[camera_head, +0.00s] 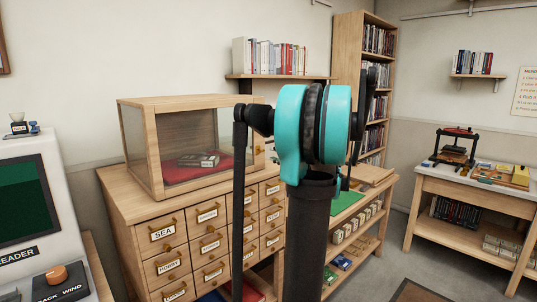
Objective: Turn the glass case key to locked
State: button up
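A glass case (134,103) with a light wooden frame stands on top of a wooden drawer cabinet, left of the middle in the head view. Inside it, a dark book or box (198,159) lies on a red pad (175,175). A small yellowish spot shows on the case's right side, but it is too small to tell if it is the key. No key or its position can be made out clearly. My teal and black arm stands in front of the case's right part and hides some of it. My gripper cannot be made out in this view.
The drawer cabinet (124,203) has labelled drawers with brass pulls. A reader machine (75,170) stands at the left. Shelving with a green mat (346,202) is behind my arm. A tall bookcase (347,60) and a table with a press (453,146) are at right.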

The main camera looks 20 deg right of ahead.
jog(key=v, duration=0.5)
jog(key=shift+s, duration=0.2)
jog(key=s+a+f+n+g, duration=0.4)
jog(key=a+f, duration=0.5)
jog(key=a, duration=0.2)
jog(key=s+a+f+n+g, duration=0.3)
jog(key=s+a+f+g, duration=0.15)
jog(key=a+f, duration=0.6)
jog(key=s+a+f+n+g+h, duration=0.2)
jog(key=s+f, duration=0.4)
jog(key=s, duration=0.3)
jog(key=s+a+f+n+g+h, duration=0.2)
jog(key=s+f+n+h, duration=0.2)
jog(key=s+f, duration=0.3)
jog(key=shift+s+f+n, duration=0.25)
jog(key=shift+s+n, duration=0.35)
jog(key=shift+s, duration=0.6)
